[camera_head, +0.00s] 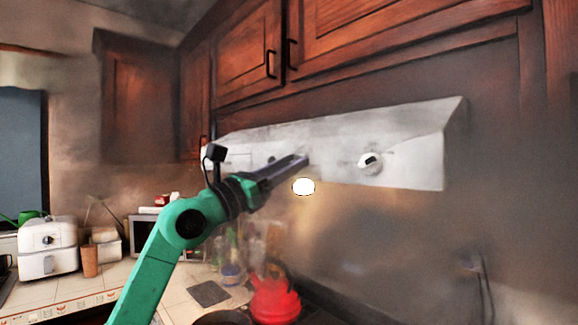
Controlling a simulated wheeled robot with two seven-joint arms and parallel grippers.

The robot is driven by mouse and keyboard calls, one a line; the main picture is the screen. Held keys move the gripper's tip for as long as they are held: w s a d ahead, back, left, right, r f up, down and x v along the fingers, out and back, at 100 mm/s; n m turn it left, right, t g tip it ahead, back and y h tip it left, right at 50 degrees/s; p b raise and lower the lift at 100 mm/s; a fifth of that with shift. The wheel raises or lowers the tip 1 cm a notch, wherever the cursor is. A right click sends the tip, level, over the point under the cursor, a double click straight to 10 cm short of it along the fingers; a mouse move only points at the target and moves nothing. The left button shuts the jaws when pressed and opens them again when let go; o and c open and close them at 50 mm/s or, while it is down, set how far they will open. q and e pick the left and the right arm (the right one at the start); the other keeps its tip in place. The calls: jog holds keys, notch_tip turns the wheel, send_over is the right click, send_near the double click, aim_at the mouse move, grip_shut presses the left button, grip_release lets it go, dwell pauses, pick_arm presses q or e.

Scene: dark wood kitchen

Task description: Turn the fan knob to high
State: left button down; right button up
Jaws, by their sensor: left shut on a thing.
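The white range hood (420,130) spans the wall under the cabinets. A round knob with a dark centre (370,162) shows on the right part of its slanted front, clear of my gripper. My left gripper (301,160) reaches up from the lower left, its fingertips at the middle of the hood front. It is shut on a knob there, which its fingers mostly hide. A small dark spot (271,159) shows just behind the fingers. The knob's setting cannot be read. My right gripper is not in view.
A white oval light (303,187) shows just below the hood's lower edge. Dark wood cabinets (400,45) with black handles hang above. A red kettle (274,300) stands below on the stove. A white appliance (48,248) stands on the left counter.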

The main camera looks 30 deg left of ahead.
pick_arm(q)
jog(key=m+g+h, duration=0.1)
jog(key=m, duration=0.3)
jog(key=m+g+h+p, duration=0.1)
jog(key=m, duration=0.3)
jog(key=m+g+h, duration=0.2)
jog(key=m, duration=0.1)
jog(key=shift+a+r+m+p, duration=0.1)
jog(key=shift+r+m+p, duration=0.15)
jog(key=shift+m+p, duration=0.15)
jog(key=m+g+p, duration=0.2)
jog(key=m+p, duration=0.1)
jog(key=m, duration=0.3)
jog(key=shift+r, duration=0.1)
jog(key=shift+m+g+y+p, duration=0.4)
jog(key=shift+m+p, duration=0.35)
jog(key=shift+m, duration=0.4)
jog(key=shift+m+g+y+p, duration=0.2)
jog(key=shift+m+g+p, duration=0.45)
jog(key=shift+m, duration=0.5)
jog(key=shift+f, duration=0.2)
jog(key=shift+c, duration=2.2)
grip_release()
